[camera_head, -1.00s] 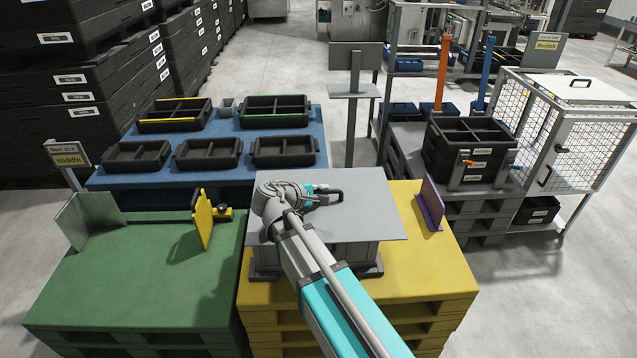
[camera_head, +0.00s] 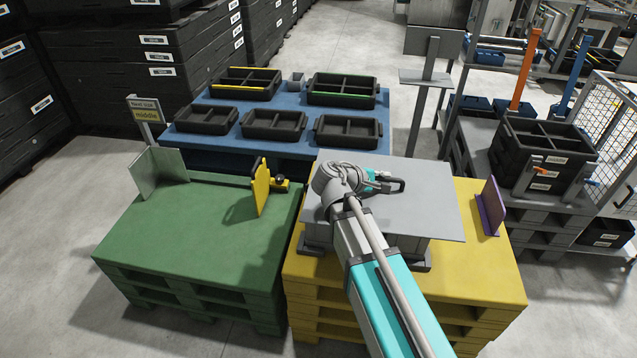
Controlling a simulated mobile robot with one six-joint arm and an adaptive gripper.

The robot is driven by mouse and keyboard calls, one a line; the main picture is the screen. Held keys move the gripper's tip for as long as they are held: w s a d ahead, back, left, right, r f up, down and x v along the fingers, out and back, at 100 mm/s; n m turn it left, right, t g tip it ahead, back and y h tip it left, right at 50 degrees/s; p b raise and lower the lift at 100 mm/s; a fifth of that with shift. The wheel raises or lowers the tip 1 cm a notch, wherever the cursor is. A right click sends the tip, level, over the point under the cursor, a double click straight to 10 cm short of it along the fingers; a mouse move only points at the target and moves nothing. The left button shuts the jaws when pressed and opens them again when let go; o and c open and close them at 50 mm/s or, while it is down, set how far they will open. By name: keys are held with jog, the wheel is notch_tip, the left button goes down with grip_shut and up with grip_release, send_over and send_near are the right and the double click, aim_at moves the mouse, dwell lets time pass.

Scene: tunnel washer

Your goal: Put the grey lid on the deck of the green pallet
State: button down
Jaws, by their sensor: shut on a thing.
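The grey lid (camera_head: 432,215) is a flat sheet with a dark handle (camera_head: 398,185). It lies level over a grey box (camera_head: 405,247) on the yellow pallet stack (camera_head: 490,275); whether it touches the box I cannot tell. My gripper (camera_head: 384,184) is at the handle and shut on it, its fingers partly hidden by my wrist. The green pallet (camera_head: 185,240) stands to the left, with a bare deck in the middle and front. A grey upright plate (camera_head: 158,172) and a yellow upright plate (camera_head: 261,187) stand along its back part.
A purple upright plate (camera_head: 491,207) stands on the yellow pallet's right side. Behind is a blue table (camera_head: 226,147) with several black trays. A grey post stand (camera_head: 424,95) rises behind the yellow pallet. A black crate (camera_head: 541,157) is at the right. Open floor lies front left.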

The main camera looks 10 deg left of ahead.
notch_tip(320, 180, up, 8)
jog(key=p, duration=0.8)
jog(key=shift+r, duration=0.1)
jog(key=shift+s, duration=0.15)
